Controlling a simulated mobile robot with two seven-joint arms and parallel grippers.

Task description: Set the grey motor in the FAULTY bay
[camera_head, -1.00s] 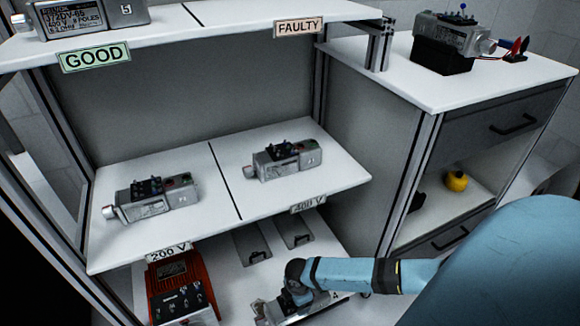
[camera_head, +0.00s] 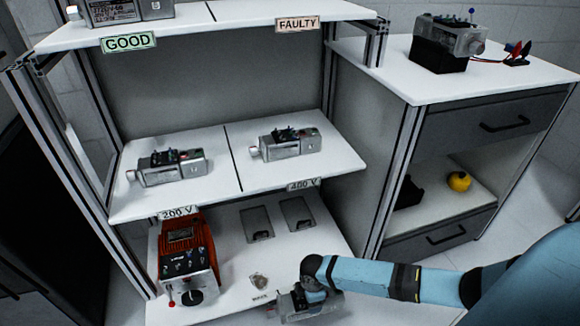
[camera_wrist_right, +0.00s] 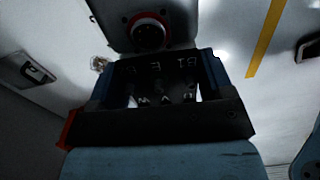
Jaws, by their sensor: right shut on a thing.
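My right gripper (camera_head: 305,292) is shut on a grey motor (camera_head: 322,308), low in the head view at the front edge of the bottom shelf. The arm hides part of the motor. In the right wrist view the motor's end with a dark round hub (camera_wrist_right: 148,32) shows beyond the gripper (camera_wrist_right: 160,95), with terminals between the fingers. The FAULTY bay is the right part of the top shelf (camera_head: 265,12), above the FAULTY label (camera_head: 297,24); its visible part is bare. Another grey motor (camera_head: 125,12) sits in the GOOD bay. My left gripper is not in view.
Grey motors lie in the 200 V bay (camera_head: 168,167) and 400 V bay (camera_head: 288,144). A red and grey tester (camera_head: 185,258) stands on the bottom shelf. The cabinet (camera_head: 400,70) at right holds a motor on a black stand (camera_head: 438,55). Posts (camera_head: 398,150) flank the shelves.

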